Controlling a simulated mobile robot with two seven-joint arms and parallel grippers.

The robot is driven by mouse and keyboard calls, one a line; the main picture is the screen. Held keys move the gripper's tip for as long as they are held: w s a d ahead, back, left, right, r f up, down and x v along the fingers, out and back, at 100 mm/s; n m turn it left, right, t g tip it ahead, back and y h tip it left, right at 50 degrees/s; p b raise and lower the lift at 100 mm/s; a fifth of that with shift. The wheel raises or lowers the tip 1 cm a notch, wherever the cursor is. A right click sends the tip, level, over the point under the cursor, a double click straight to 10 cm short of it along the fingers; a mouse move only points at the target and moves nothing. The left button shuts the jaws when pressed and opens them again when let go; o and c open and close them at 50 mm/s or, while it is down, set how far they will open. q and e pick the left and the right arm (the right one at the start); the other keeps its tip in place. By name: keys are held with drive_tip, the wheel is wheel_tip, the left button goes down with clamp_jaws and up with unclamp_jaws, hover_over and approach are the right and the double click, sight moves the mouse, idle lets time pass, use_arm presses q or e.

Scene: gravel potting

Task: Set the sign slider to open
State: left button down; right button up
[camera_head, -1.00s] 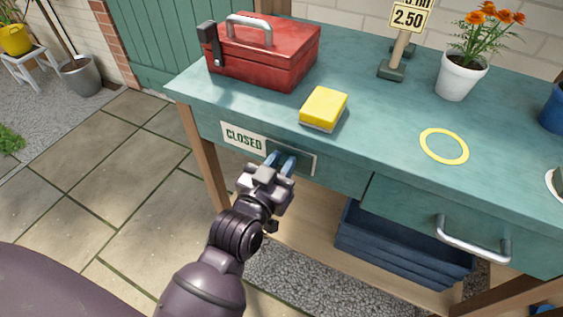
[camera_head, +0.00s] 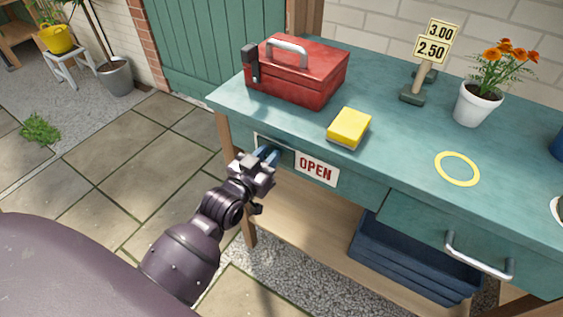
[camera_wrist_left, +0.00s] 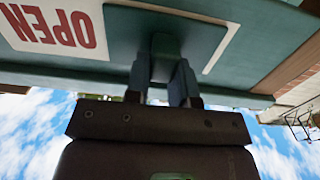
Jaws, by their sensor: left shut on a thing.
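The sign on the front of the teal bench now shows a white plate reading OPEN (camera_head: 316,169) in red letters, at the right part of its frame. The same lettering shows upside down at the left of the left wrist view (camera_wrist_left: 50,28). My left gripper (camera_head: 267,155) is at the left part of the sign frame. In the left wrist view its fingers (camera_wrist_left: 163,85) are shut on the slider's knob (camera_wrist_left: 165,50), which stands out from a teal slider plate (camera_wrist_left: 196,36). The slider covers the left part of the sign. My right gripper is not in view.
On the bench top are a red toolbox (camera_head: 297,72), a yellow sponge (camera_head: 349,128), a price sign (camera_head: 436,40), a potted orange flower (camera_head: 478,103) and a yellow ring (camera_head: 457,169). A drawer handle (camera_head: 478,258) juts out at the right. A blue crate (camera_head: 412,262) sits below.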

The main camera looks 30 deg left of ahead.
use_arm(q)
drive_tip(key=shift+a, duration=0.55)
drive_tip(key=c, duration=1.3)
unclamp_jaws()
drive_tip(key=o, duration=0.3)
drive_tip(key=shift+a, duration=0.15)
drive_tip(key=shift+o, duration=0.2)
